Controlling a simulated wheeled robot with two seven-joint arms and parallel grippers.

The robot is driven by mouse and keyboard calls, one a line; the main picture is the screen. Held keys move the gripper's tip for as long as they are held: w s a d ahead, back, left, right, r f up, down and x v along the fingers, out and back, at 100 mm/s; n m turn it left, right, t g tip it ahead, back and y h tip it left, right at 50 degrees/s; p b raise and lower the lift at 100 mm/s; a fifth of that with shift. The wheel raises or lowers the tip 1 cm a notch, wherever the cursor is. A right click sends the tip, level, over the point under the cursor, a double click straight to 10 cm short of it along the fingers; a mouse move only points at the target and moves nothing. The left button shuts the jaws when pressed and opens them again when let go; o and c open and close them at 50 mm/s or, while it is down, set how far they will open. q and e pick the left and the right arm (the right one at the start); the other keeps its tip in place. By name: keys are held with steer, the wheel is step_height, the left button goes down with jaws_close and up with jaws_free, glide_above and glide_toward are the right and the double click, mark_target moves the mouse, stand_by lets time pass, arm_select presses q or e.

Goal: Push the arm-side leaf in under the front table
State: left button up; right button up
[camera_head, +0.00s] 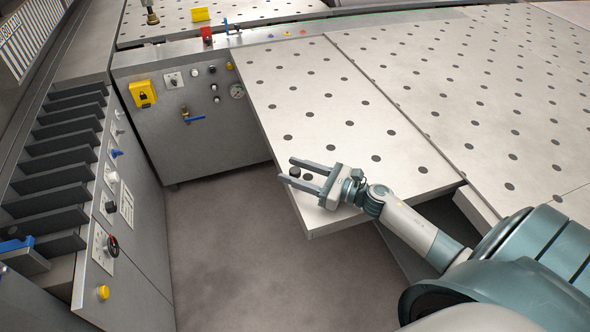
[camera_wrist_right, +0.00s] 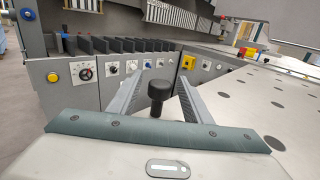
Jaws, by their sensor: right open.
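The arm-side leaf (camera_head: 320,110) is a pale metal panel with dark round dots. It sticks out to the left of the larger dotted front table (camera_head: 480,90), with a dark seam between them. A black knob (camera_head: 294,172) stands at the leaf's left edge. My right gripper (camera_head: 287,170) is open over the leaf's near left corner, with its fingers on either side of the knob. In the right wrist view the knob (camera_wrist_right: 157,93) stands upright between the two fingers; I cannot tell whether they touch it. My left gripper is not in view.
A control cabinet (camera_head: 215,125) with a yellow lock switch and a blue-handled valve stands behind the leaf. A panel with knobs and dark slats (camera_head: 60,150) runs along the left. Bare floor (camera_head: 230,250) lies between that panel and the leaf.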

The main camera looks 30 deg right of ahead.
mark_target(367, 163)
jaws_close()
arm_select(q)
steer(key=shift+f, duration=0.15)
arm_select(e)
steer(key=shift+d+f, duration=0.1)
steer(key=shift+d, duration=0.05)
